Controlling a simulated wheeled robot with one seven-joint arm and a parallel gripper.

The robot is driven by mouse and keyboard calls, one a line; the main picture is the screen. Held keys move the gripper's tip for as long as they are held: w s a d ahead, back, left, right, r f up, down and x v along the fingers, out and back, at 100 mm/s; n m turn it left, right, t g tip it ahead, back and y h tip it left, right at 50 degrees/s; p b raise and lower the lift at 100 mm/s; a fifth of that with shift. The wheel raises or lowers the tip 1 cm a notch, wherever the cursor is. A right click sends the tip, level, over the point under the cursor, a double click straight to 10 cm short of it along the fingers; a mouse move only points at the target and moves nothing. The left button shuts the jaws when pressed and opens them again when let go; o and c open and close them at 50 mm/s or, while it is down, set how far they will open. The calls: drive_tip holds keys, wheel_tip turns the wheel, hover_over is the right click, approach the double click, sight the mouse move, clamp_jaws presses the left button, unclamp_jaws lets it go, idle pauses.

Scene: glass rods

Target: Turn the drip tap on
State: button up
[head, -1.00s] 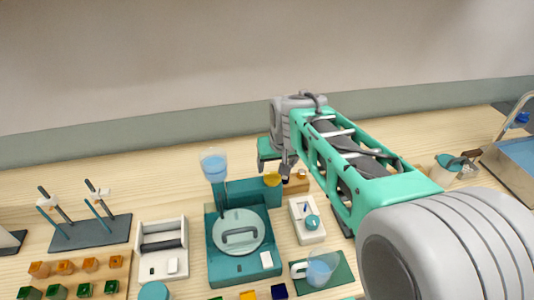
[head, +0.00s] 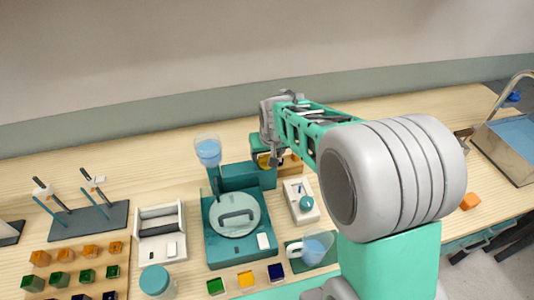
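A teal machine (head: 213,252) stands mid-bench with a pale round disc (head: 235,214) on top. A clear cup of blue liquid (head: 208,151) is held on a thin post at its back left. I cannot make out the drip tap's handle or its setting; it may be small or hidden. My gripper (head: 274,160) points down behind the machine's back right, by a yellow round part (head: 263,160). The fingertips are small and partly hidden, so I cannot tell whether they are open or touch anything.
A white box with a teal knob (head: 305,203) and a clear jug of blue liquid (head: 317,246) stand right of the machine. A white tray (head: 160,233) and a rod rack (head: 88,229) stand left. A sink (head: 512,145) is far right.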

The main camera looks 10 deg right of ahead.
drive_tip(key=c, duration=1.2)
drive_tip(key=shift+n, duration=0.3)
drive_tip(key=n+y+b, duration=0.1)
drive_tip(key=n, duration=0.1)
drive_tip(key=n+b, duration=0.2)
drive_tip(key=shift+d+f+y, duration=0.15)
drive_tip(key=shift+y, duration=0.25)
drive_tip(key=n, duration=0.2)
drive_tip(key=n+g+y+b, duration=0.1)
drive_tip(key=n, duration=0.1)
drive_tip(key=shift+w+d+n+y, duration=0.1)
drive_tip(key=shift+w+n+y, duration=0.05)
drive_tip(key=shift+n+y, duration=0.15)
drive_tip(key=n+g, duration=0.1)
drive_tip(key=n, duration=0.1)
drive_tip(key=n+g, duration=0.1)
drive_tip(key=n, duration=0.1)
drive_tip(key=shift+w+r+n+y, duration=0.1)
drive_tip(key=shift+r+n+y, duration=0.1)
drive_tip(key=shift+n+y, duration=0.15)
drive_tip(key=shift+w+n+g, duration=0.1)
drive_tip(key=shift+n+g, duration=0.7)
drive_tip(key=shift+n, duration=1.15)
